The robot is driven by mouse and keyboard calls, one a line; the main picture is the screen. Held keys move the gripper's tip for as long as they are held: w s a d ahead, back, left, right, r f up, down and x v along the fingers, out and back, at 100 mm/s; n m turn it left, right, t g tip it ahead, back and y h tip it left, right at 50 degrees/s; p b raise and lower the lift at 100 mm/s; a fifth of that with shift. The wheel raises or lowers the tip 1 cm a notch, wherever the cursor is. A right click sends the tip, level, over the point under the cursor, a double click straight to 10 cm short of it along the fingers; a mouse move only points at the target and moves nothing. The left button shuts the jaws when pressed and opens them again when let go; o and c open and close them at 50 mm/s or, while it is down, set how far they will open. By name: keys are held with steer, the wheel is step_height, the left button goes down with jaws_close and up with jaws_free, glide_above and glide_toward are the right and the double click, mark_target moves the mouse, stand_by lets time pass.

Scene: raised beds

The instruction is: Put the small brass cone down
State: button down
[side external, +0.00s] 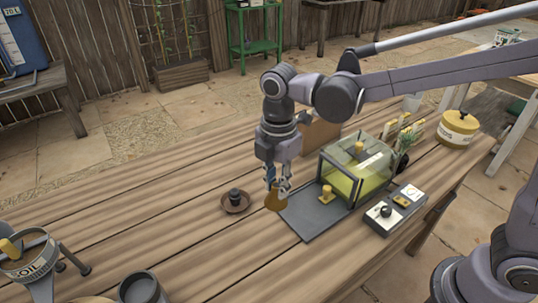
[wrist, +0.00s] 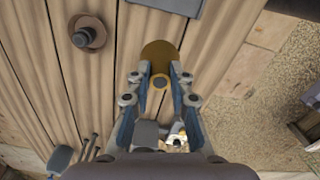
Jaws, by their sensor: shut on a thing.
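My gripper (side external: 278,187) is low over the wooden table, its fingers shut on the small brass cone (side external: 273,202). In the wrist view, the cone (wrist: 158,48) shows between and beyond the fingertips (wrist: 160,72), its wide round part away from me. In the side view it hangs beside the left edge of a dark grey mat (side external: 305,217). I cannot tell whether it touches the table. The fingers hide part of it.
A dark knobbed weight (side external: 235,196) sits on a brown saucer (side external: 236,207) to the left. A boxed device (side external: 382,215) lies near the front edge. Planks between saucer and mat are bare.

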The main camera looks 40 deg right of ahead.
steer(key=s+d+f, duration=0.1)
steer(key=s+d, duration=0.4)
steer(key=s, duration=0.1)
steer(key=shift+n, duration=0.3)
steer(key=shift+s+a+f, duration=0.25)
steer(key=shift+a+f, duration=1.6)
steer(key=shift+a, duration=0.15)
steer(key=shift+s+a+f, duration=0.2)
steer(key=shift+a+f, duration=1.65)
steer(key=shift+a, duration=0.1)
steer(key=shift+s+a+f, duration=0.25)
steer(key=shift+a+f, duration=1.6)
steer(key=shift+a, duration=0.15)
steer(key=shift+f, duration=0.15)
steer(key=c, duration=1.2)
jaws_free()
